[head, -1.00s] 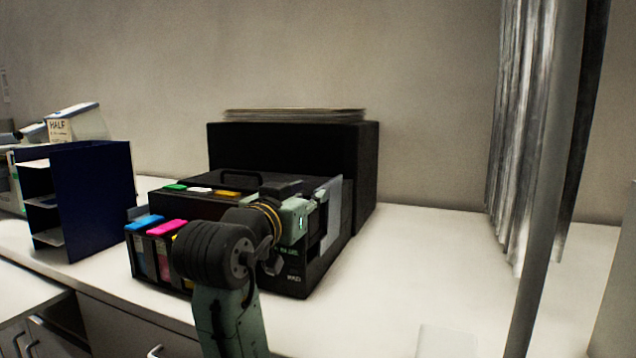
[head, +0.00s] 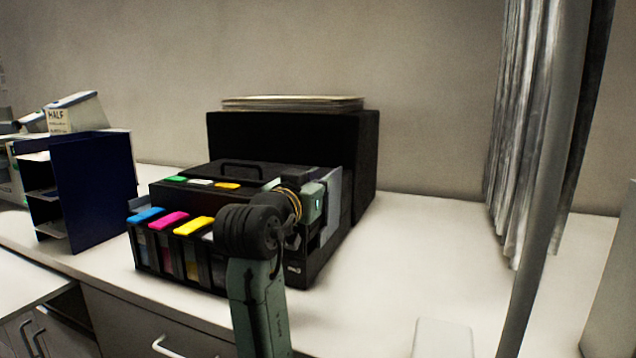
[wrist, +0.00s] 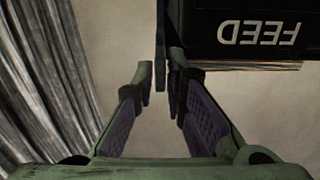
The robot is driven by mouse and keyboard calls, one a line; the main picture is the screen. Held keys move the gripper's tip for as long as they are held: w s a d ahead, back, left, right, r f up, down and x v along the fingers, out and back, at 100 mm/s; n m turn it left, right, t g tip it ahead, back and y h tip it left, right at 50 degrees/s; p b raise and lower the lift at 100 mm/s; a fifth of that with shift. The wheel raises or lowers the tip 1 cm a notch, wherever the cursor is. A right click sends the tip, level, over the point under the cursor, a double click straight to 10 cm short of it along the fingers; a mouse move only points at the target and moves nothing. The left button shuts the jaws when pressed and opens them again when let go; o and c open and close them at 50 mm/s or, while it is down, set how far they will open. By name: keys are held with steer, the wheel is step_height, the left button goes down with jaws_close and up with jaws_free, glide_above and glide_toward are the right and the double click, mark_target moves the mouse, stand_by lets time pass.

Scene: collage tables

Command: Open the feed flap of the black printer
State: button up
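The black printer (head: 215,174) stands on the white counter, with coloured ink tanks along its front. A grey panel, the feed flap (head: 331,212), stands upright at the printer's right side. In the wrist view the flap (wrist: 161,45) shows edge-on as a thin dark strip. My gripper (head: 316,200) is at the printer's right front, beside the flap. A black surface with an upside-down FEED label (wrist: 258,34) is at the upper right.
A black box (head: 290,135) with a paper stack (head: 292,103) on top stands behind the printer. A dark blue tray rack (head: 95,190) is at the left. A grey curtain (head: 510,140) and pole hang at the right. The counter (head: 420,240) right of the printer is clear.

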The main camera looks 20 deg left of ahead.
jaws_close()
stand_by(0.3)
steer(key=d+f+m+b, duration=1.1)
steer(key=d+m+b, duration=0.2)
steer(key=d, duration=0.1)
steer(key=shift+s+f, duration=0.25)
steer(key=shift+f, duration=0.05)
stand_by(0.5)
steer(key=shift+d, duration=0.1)
